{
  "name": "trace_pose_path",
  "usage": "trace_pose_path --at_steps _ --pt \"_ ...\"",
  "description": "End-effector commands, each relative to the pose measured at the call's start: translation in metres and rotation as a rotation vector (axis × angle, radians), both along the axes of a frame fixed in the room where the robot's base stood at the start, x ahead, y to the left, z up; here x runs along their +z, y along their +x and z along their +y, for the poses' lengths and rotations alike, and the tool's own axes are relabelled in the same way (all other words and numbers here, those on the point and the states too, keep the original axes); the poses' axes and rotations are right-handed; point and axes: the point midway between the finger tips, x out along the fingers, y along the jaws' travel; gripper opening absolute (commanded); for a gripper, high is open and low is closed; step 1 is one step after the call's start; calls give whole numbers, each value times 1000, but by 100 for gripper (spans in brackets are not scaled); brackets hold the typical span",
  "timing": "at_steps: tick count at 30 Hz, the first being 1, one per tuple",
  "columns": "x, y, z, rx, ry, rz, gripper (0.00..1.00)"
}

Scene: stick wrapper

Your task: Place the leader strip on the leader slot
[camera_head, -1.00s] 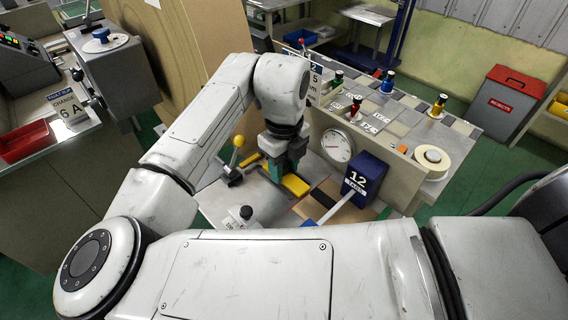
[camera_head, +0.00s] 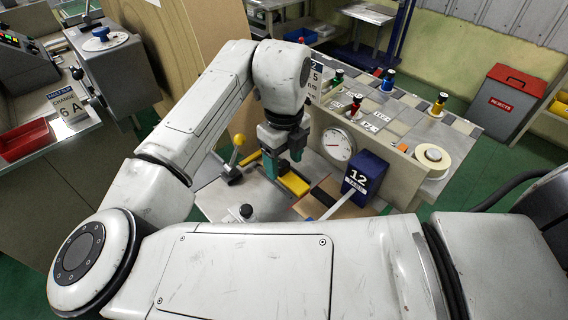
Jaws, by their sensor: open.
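My gripper (camera_head: 284,160) hangs over the work surface at the middle of the picture, with its green fingers apart. A yellow block (camera_head: 294,184) lies just below and right of the fingers; I cannot tell whether they touch. A pale narrow strip (camera_head: 338,204), which may be the leader strip, slants up to the foot of the dark blue box marked 12 (camera_head: 365,177), right of my gripper. The leader slot cannot be made out for certain. My forearm hides the near part of the surface.
A yellow-knobbed lever (camera_head: 237,142) stands left of my gripper and a dark-knobbed post (camera_head: 246,211) stands nearer. A round dial (camera_head: 337,144) is behind on the right. A tape roll (camera_head: 432,157) and several spools stand on the bench at right.

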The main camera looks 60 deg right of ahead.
Motion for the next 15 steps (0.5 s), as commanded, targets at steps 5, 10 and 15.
trace_pose_path --at_steps 5,10,15 --pt "37 0 0 -2 -1 -4 63" --pt "71 0 -1 -1 -2 -4 63" --pt "93 0 0 -2 0 -1 63"
